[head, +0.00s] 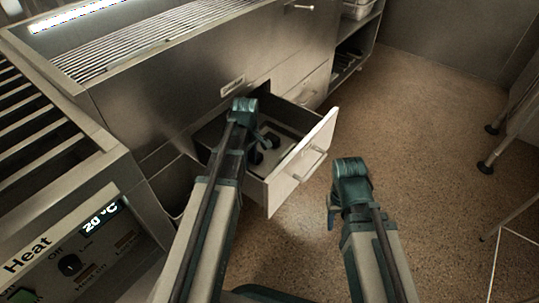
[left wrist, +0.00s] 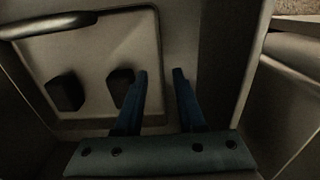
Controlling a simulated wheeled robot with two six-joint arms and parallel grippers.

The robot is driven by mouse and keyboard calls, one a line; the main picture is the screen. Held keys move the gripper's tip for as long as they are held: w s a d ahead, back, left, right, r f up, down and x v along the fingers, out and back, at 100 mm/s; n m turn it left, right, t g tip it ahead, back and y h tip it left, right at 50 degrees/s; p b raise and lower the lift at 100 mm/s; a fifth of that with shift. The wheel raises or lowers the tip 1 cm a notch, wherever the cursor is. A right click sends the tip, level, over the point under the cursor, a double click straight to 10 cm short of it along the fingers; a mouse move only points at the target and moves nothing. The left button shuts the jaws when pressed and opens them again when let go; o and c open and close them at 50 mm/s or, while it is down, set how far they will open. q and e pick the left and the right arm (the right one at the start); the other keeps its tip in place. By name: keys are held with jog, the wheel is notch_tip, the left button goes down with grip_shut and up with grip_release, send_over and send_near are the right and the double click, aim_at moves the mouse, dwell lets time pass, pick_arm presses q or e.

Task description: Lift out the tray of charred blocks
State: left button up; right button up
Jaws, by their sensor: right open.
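The tray (left wrist: 92,45) is a pale, shallow, round-cornered tray lying in the open drawer (head: 289,190). Two charred blocks show on it in the left wrist view, one black block (left wrist: 65,91) and another (left wrist: 121,86) close to my left finger. My left gripper (left wrist: 161,75) is open and points down into the drawer, its fingers on either side of the tray's right rim in that view. I cannot tell whether they touch it. In the head view my left gripper (head: 268,139) partly hides the tray and blocks. My right gripper (head: 334,207) is open and empty, right of the drawer.
The drawer front with its handle (head: 311,164) stands out over the floor. A steel grill counter (head: 160,85) rises behind the drawer. A heat control panel (head: 75,255) is at lower left. The speckled floor (head: 430,130) at right is clear up to some metal table legs (head: 490,160).

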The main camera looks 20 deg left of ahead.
pick_arm(q)
jog(key=f+b, duration=0.1)
jog(key=f, duration=0.1)
jog(key=a+f+b, duration=0.1)
jog(key=b, duration=0.1)
jog(key=shift+f, duration=0.4)
jog(key=shift+d+f+b, duration=0.1)
jog(key=shift+f+b, duration=0.4)
jog(key=shift+b, duration=0.05)
jog(key=shift+r, duration=0.1)
grip_shut()
dwell(0.5)
